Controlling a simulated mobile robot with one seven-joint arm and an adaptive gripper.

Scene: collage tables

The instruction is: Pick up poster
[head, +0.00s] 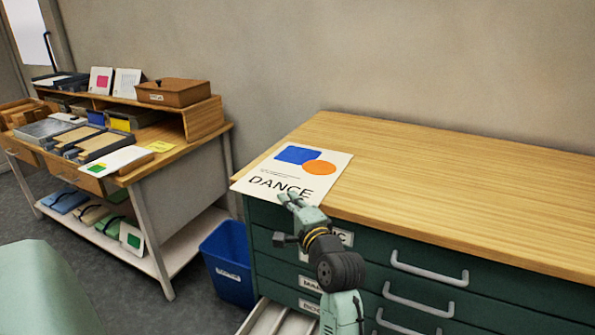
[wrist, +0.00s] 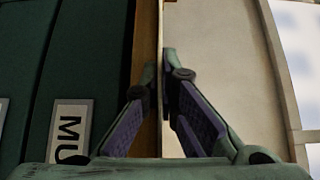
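The poster (head: 262,171) is a white sheet with a blue shape, an orange oval and the word DANCE. It lies flat at the left end of the wooden cabinet top, its near edge at the front edge of the top. My gripper (head: 290,198) is at this near edge, over the lower part of the sheet. In the wrist view, the fingertips (wrist: 160,75) are close together on both sides of a thin pale edge, which is the poster seen edge-on. The gripper looks shut on it. The head view hides the lower finger.
The green drawer cabinet (head: 375,290) has handles and label plates under its wooden top (head: 440,185), which is bare right of the poster. A blue bin (head: 228,265) stands on the floor to the left. A cluttered workbench (head: 178,145) stands beyond it. A wall is behind.

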